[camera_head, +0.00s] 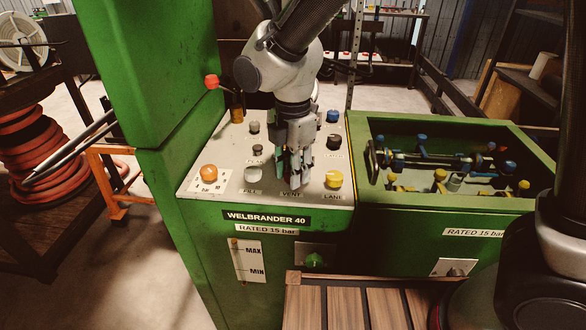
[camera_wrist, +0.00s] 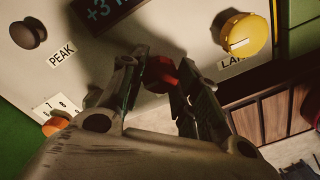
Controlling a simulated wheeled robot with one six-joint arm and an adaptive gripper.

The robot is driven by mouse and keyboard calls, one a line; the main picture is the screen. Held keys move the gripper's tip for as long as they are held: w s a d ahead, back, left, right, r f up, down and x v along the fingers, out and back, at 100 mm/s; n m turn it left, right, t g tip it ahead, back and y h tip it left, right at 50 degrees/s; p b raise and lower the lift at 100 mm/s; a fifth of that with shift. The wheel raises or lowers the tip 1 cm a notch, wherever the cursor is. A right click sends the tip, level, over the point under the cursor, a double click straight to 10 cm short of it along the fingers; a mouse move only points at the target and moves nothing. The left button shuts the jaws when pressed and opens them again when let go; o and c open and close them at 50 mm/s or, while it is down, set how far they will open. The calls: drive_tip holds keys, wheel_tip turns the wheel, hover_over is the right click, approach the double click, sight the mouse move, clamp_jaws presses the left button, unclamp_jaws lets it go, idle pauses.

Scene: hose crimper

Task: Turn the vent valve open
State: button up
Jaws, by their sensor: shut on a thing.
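The vent valve is a small red knob (camera_wrist: 160,74) between my fingertips in the wrist view. In the head view my gripper (camera_head: 293,175) points down at the sloped control panel, just above the VENT label (camera_head: 291,194), and hides the knob. My gripper (camera_wrist: 158,75) is shut on the red knob, one finger on each side. The knob's turn angle cannot be told.
A yellow knob (camera_head: 334,179) labelled LANE is close on the right, also in the wrist view (camera_wrist: 244,36). A white knob (camera_head: 251,174) and an orange knob (camera_head: 209,173) are on the left. A red-tipped lever (camera_head: 212,82) stands behind. The green tray (camera_head: 520,205) holds fittings.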

drive_tip(key=shift+m, duration=0.3)
drive_tip(key=m, duration=0.8)
drive_tip(key=shift+m, duration=0.4)
drive_tip(key=m, duration=0.4)
drive_tip(key=shift+m, duration=2.2)
drive_tip(key=o, duration=1.1)
drive_tip(key=shift+c, duration=0.2)
